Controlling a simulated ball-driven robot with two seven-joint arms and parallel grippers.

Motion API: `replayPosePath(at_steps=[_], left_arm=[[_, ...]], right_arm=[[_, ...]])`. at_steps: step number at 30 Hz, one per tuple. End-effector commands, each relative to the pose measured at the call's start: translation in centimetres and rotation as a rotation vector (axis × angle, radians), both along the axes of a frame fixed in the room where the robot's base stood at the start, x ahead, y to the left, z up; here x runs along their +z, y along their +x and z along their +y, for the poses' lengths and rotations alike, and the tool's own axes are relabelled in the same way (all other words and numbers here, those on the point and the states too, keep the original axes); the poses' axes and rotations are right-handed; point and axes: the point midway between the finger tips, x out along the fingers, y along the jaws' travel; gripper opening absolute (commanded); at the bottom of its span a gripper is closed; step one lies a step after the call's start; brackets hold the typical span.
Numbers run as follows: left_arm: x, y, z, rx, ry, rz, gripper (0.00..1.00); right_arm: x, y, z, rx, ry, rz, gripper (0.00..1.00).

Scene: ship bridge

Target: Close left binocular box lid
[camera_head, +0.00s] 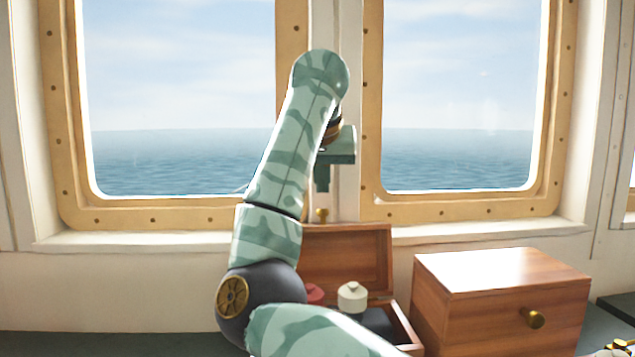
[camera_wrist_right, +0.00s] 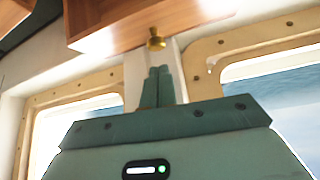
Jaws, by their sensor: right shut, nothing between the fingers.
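The left wooden box (camera_head: 405,335) stands open on the counter, its lid (camera_head: 350,257) raised upright at the back. A brass knob (camera_head: 321,214) sits at the lid's top edge. My right gripper (camera_head: 322,190) hangs just above the knob, its fingers shut and empty. In the right wrist view, the fingertips (camera_wrist_right: 158,70) point at the knob (camera_wrist_right: 156,40) with a small gap between, and part of the wooden lid (camera_wrist_right: 110,22) shows. My arm hides the left part of the box. My left gripper is not in view.
Inside the box are a white-capped item (camera_head: 352,296), a red item (camera_head: 315,293) and a dark one. Windows and a white sill (camera_head: 490,230) lie behind.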

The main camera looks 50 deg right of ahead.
Motion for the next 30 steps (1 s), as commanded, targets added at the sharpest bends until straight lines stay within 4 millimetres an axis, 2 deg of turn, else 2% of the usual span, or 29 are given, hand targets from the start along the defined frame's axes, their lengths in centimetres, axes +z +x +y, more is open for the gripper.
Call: replayPosePath(at_steps=[1, 3, 9, 25, 30], left_arm=[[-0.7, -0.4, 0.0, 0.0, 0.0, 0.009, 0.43], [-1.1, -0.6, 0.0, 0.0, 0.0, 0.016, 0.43], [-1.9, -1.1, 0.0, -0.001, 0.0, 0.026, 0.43], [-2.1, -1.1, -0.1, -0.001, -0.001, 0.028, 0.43], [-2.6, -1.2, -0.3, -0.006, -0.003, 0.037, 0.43]], right_arm=[[-1.5, 0.6, -0.5, 0.0, -0.001, 0.007, 0.0], [-2.4, 1.0, -1.0, -0.002, -0.001, 0.007, 0.0], [-4.1, 1.8, -2.0, 0.0, -0.002, 0.003, 0.0], [-4.3, 1.9, -2.4, 0.0, -0.003, -0.003, 0.0], [-4.3, 1.6, -3.5, -0.001, -0.02, -0.024, 0.0]])
